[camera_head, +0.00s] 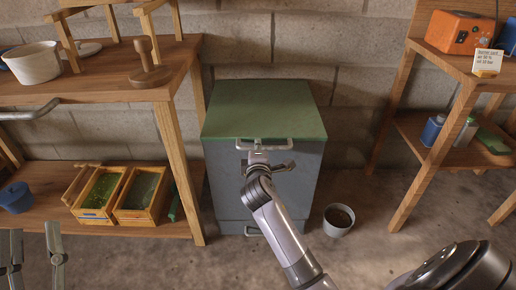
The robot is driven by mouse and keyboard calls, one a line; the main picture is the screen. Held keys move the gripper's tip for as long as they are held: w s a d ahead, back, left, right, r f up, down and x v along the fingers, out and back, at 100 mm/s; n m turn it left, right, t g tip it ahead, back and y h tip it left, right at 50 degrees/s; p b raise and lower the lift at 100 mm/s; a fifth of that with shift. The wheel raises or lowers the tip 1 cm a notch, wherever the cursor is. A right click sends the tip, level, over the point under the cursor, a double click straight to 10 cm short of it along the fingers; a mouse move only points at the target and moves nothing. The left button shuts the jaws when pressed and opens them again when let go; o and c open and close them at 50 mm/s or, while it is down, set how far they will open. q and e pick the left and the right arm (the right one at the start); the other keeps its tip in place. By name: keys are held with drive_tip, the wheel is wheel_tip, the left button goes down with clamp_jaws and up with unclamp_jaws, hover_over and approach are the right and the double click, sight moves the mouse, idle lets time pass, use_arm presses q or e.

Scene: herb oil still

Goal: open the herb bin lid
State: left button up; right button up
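The herb bin is a grey box (222,180) against the block wall, with a flat green lid (265,108) that lies closed on top. A pale bar handle (243,146) sits at the lid's front edge. My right gripper (264,156) is at this handle, in front of the bin. Its fingertips are small and partly hidden, so I cannot tell whether they close on the bar. My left gripper (37,255) is low at the bottom left, far from the bin, with its fingers apart and nothing between them.
A wooden shelf (180,120) on the left holds a white pot (33,62), a wooden press (150,72) and framed boxes of herbs (98,192). A wooden stand (408,150) is on the right. A small bucket (338,220) stands on the floor right of the bin.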

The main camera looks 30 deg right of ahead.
clamp_jaws()
idle(0.4)
